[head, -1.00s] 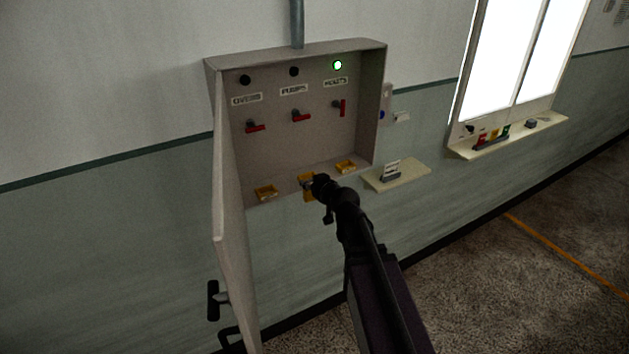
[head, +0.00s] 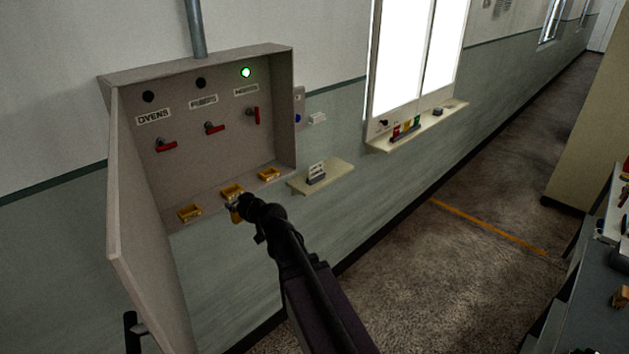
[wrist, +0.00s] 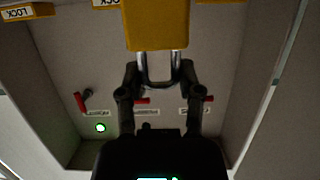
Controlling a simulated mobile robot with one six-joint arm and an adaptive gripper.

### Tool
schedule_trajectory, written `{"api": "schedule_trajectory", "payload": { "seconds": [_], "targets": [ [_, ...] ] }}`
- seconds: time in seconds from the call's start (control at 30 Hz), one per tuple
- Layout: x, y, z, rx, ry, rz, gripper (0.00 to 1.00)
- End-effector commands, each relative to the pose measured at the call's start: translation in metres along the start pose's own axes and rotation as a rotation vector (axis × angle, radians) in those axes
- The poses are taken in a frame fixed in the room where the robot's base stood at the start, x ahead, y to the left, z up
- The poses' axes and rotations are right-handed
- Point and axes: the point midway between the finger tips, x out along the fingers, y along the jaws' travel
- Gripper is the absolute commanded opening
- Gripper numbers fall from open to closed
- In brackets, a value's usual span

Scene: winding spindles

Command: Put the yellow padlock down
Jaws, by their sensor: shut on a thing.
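The yellow padlock (wrist: 156,24) hangs in my gripper (wrist: 160,70), its body away from the palm and its steel shackle between the two fingers. In the head view my gripper (head: 240,204) is at the front lower edge of the grey switch box (head: 200,58). The padlock (head: 236,218) shows there as a small yellow patch, partly hidden by the gripper. It is just in front of the middle yellow tray (head: 232,189). I cannot tell if it touches the box.
Yellow trays stand left (head: 189,213) and right (head: 269,174) in the box. A small shelf (head: 325,178) holds cards, and a window ledge (head: 420,128) holds small items. A cluttered bench (head: 590,270) is at right. The floor between is clear.

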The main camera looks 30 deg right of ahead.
Motion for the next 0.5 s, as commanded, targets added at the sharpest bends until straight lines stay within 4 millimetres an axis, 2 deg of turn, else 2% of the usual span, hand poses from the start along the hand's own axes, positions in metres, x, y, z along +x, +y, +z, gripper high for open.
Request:
{"api": "schedule_trajectory", "payload": {
  "seconds": [0.03,0.2,0.5],
  "targets": [
    [0.004,0.000,0.014,0.000,0.000,0.000,0.00],
    [0.010,0.000,0.033,0.000,0.000,0.000,0.00],
    [0.013,0.000,0.044,0.000,0.000,0.000,0.00]
  ]
}}
